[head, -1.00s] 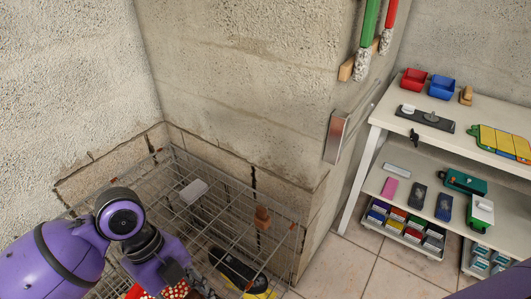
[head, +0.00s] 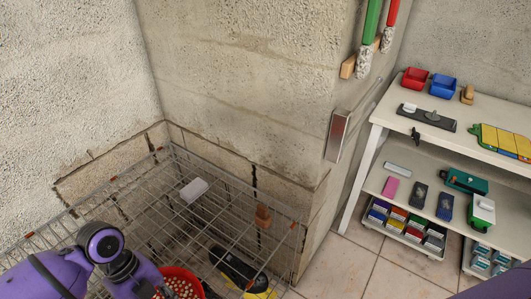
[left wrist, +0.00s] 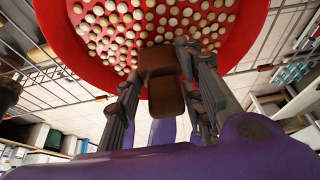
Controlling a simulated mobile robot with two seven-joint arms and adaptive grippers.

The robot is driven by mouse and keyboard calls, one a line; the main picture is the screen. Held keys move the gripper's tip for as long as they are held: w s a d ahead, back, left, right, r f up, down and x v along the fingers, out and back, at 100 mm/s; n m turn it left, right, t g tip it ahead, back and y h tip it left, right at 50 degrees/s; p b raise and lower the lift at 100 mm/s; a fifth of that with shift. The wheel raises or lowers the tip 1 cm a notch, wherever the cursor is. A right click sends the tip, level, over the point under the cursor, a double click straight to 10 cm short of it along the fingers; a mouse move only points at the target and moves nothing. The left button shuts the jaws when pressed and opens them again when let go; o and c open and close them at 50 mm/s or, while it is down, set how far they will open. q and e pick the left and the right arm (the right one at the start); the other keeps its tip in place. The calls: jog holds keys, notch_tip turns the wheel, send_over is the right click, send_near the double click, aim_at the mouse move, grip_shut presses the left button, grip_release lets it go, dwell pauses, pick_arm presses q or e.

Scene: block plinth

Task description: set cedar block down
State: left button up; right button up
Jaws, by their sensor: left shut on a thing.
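The brown cedar block (left wrist: 166,97) is between the two fingers of my left gripper (left wrist: 167,85) in the left wrist view. The gripper is shut on it. A red round container (left wrist: 240,30) with many pale round pieces lies behind the block in that view; I cannot tell whether they touch. In the head view my left gripper (head: 158,291) is at the bottom edge, just left of the red container (head: 190,272). The block cannot be made out there. My right gripper is not in view.
A wire rack (head: 150,214) fills the corner by the block wall. A shelf unit (head: 372,150) with trays and small goods stands at right. Tile floor between is clear.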

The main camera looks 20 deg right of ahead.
pick_arm(q)
jog(key=o, duration=1.1)
jog(key=shift+f, duration=0.1)
jog(key=shift+o, duration=0.2)
jog(key=v, duration=1.2)
jog(key=shift+d, duration=0.1)
